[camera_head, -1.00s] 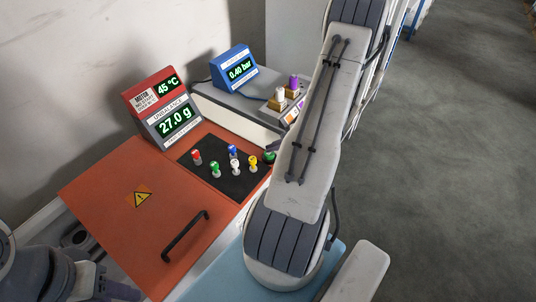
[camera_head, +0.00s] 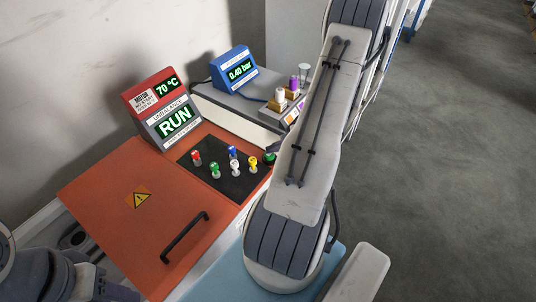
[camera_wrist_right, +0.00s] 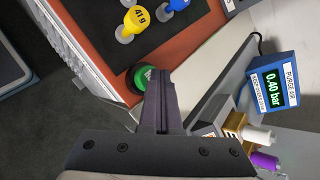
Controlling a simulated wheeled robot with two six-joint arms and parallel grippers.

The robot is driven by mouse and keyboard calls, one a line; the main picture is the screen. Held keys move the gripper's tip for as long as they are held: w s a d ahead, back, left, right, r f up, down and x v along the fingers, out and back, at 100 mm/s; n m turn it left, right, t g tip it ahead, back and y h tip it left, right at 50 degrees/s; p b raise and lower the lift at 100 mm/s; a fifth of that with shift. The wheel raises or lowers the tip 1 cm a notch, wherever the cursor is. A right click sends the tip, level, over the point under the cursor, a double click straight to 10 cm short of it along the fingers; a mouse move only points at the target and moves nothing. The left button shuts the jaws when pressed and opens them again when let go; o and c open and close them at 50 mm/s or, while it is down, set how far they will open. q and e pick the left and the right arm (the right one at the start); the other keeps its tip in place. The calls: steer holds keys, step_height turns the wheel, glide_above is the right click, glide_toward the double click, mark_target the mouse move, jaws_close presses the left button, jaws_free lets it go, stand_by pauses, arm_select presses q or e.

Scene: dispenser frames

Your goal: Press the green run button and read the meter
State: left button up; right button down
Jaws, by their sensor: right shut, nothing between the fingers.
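The unbalance meter (camera_head: 176,122) on the red and grey console reads RUN, and the motor display (camera_head: 167,87) above it reads 70 °C. The green run button (camera_head: 269,157) shows at the right edge of the orange machine, partly behind my right arm. In the right wrist view the green button (camera_wrist_right: 141,78) sits in a dark collar. My right gripper (camera_wrist_right: 158,74) is shut and empty, its tips over the button's right edge; I cannot tell whether they touch it. Dark parts of my left gripper (camera_head: 100,284) show at the lower left, its jaws unclear.
Several coloured knobbed weights stand on a black mat (camera_head: 238,186). An orange lid with a black handle (camera_head: 184,238) lies in front. A blue purge air meter (camera_head: 235,69) reads 0.40 bar, near white and purple knobs (camera_head: 293,83). Open floor is at right.

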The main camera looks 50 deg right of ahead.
mark_target(273, 154)
steer(key=shift+r, duration=0.7)
steer(key=shift+p, duration=0.3)
steer(key=shift+r+p, duration=1.55)
steer(key=shift+r, duration=1)
